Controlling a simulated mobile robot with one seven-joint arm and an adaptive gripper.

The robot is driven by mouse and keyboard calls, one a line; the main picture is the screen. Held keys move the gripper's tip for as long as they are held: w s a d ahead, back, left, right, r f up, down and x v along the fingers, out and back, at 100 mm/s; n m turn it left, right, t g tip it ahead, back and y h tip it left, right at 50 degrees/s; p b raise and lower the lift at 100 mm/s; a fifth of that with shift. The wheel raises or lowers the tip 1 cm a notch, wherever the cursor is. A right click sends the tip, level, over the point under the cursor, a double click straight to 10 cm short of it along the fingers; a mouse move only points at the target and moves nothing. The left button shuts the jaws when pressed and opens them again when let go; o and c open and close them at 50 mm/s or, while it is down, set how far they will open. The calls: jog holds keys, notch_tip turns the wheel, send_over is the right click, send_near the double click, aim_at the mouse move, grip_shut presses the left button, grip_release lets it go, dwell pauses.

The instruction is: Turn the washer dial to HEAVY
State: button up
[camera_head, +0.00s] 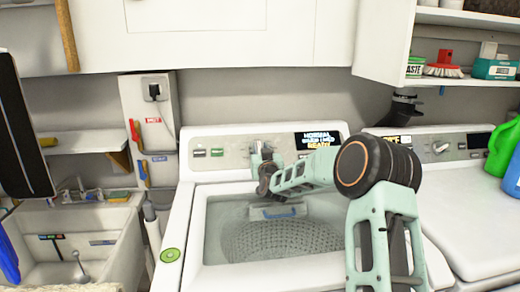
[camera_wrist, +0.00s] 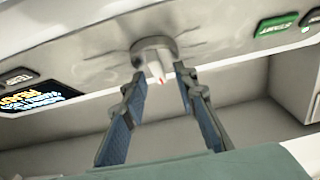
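The washer (camera_head: 190,225) stands in the middle of the head view, its top opening showing a perforated drum. Its rear control panel (camera_head: 230,145) carries a lit display (camera_head: 318,140); the words NORMAL and READY seem to show on it. My gripper (camera_head: 262,160) is at the panel, left of the display, and hides the dial in the head view. In the wrist view the dial (camera_wrist: 153,52) is a silver knob with a white tip and a red mark. My gripper (camera_wrist: 159,72) is open, its fingertips on either side of the tip; I cannot tell whether they touch it.
A green START button (camera_wrist: 276,28) shows in the wrist view. A second machine (camera_head: 470,190) stands at right with a green bottle (camera_head: 503,148) on it. A sink (camera_head: 85,240) is at left. A cabinet (camera_head: 220,30) hangs above the washer.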

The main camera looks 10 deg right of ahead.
jog(key=shift+c, duration=0.3)
grip_shut()
jog(key=shift+a+m+h, duration=0.1)
jog(key=shift+m+h, duration=0.2)
jog(key=shift+m, duration=0.1)
jog(key=shift+a+m+h+b, duration=0.1)
jog(key=shift+m+h+b, duration=0.35)
jog(key=shift+m+h, duration=0.65)
jog(key=shift+r+m+g+h+p, duration=0.15)
jog(key=shift+m+g+h+p, duration=0.35)
jog(key=shift+m, duration=0.7)
jog(key=m+g+h+p, duration=0.1)
jog(key=m+h, duration=0.1)
jog(key=m, duration=0.1)
jog(key=shift+r+m+p, duration=0.1)
jog(key=shift+m+p, duration=0.2)
jog(key=shift+p, duration=0.1)
jog(key=shift+m+g+h+p, duration=0.4)
jog(key=shift+m+h+p, duration=0.2)
jog(key=shift+m, duration=0.2)
